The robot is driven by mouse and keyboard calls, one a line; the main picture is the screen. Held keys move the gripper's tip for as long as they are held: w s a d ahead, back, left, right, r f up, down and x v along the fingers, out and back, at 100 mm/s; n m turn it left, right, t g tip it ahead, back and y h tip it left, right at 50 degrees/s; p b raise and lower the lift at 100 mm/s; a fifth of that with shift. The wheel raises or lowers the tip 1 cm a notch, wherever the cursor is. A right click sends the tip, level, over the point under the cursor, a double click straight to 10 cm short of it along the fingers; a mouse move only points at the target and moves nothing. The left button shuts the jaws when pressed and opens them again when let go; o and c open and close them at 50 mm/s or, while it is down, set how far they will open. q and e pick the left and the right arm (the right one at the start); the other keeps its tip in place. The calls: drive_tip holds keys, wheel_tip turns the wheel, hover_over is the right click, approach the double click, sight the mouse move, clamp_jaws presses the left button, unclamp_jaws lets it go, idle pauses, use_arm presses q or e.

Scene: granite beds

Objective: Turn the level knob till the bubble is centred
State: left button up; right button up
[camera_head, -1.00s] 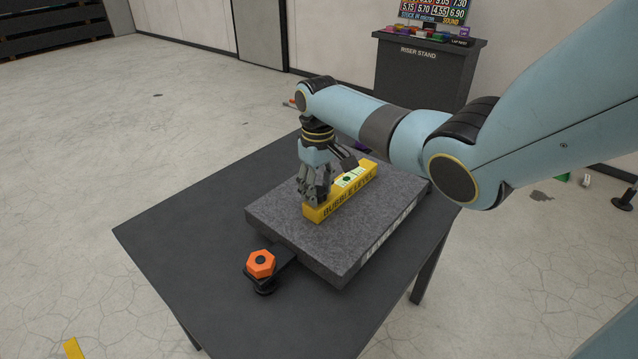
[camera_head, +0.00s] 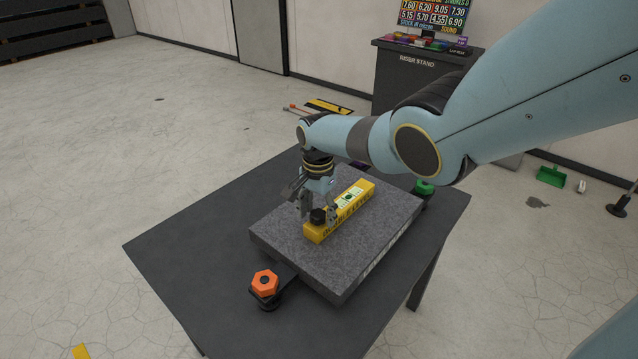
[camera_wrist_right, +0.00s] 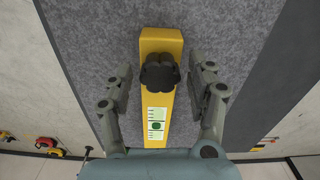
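The yellow bubble level (camera_head: 346,213) lies on the grey granite slab (camera_head: 385,217). Its black lobed knob (camera_head: 318,216) is on the near end; it also shows in the right wrist view (camera_wrist_right: 160,72). My right gripper (camera_head: 319,208) is over this end, its fingers spread on either side of the knob. In the right wrist view (camera_wrist_right: 166,72) a gap shows between each finger and the knob. The pale green vial (camera_wrist_right: 157,113) holds a dark green bubble (camera_wrist_right: 156,126), which looks near the vial's middle; its exact centring is too small to tell. My left gripper is out of view.
The slab rests on a dark table (camera_head: 190,245). An orange knob (camera_head: 264,282) stands at the slab's near left corner and a green knob (camera_head: 424,187) at its far right. The table's left side is clear. A riser stand (camera_head: 420,72) is behind.

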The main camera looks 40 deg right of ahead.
sight(318, 213)
wheel_tip(318, 213, up, 6)
drive_tip(key=p, duration=0.5)
idle(0.4)
drive_tip(key=shift+d+r, duration=0.1)
drive_tip(key=shift+r, duration=0.5)
wheel_tip(318, 213, up, 11)
drive_tip(key=shift+f, duration=0.15)
